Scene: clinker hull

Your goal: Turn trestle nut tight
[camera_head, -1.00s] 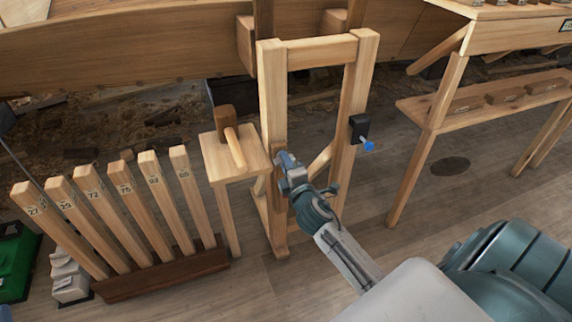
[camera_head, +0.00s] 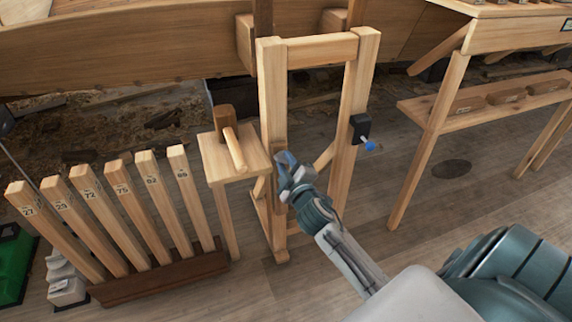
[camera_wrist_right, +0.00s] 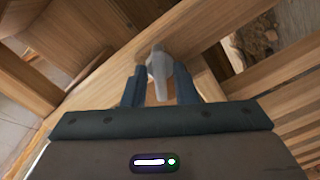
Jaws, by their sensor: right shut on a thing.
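The wooden trestle (camera_head: 272,95) stands upright in the middle of the head view, against the hull. My right gripper (camera_head: 286,166) is at the trestle's left post, partway up. In the right wrist view my right gripper (camera_wrist_right: 160,85) has its two dark fingers shut on a grey metal piece, the trestle nut (camera_wrist_right: 158,62), which lies against the wooden post (camera_wrist_right: 110,72). In the head view the nut is mostly hidden by the gripper. My left gripper is not in view.
A small stand (camera_head: 218,160) with a mallet (camera_head: 233,147) is left of the trestle. A rack of numbered wooden staves (camera_head: 130,225) stands further left. A black box with a blue knob (camera_head: 360,128) is on the right post. A bench (camera_head: 430,115) is at right.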

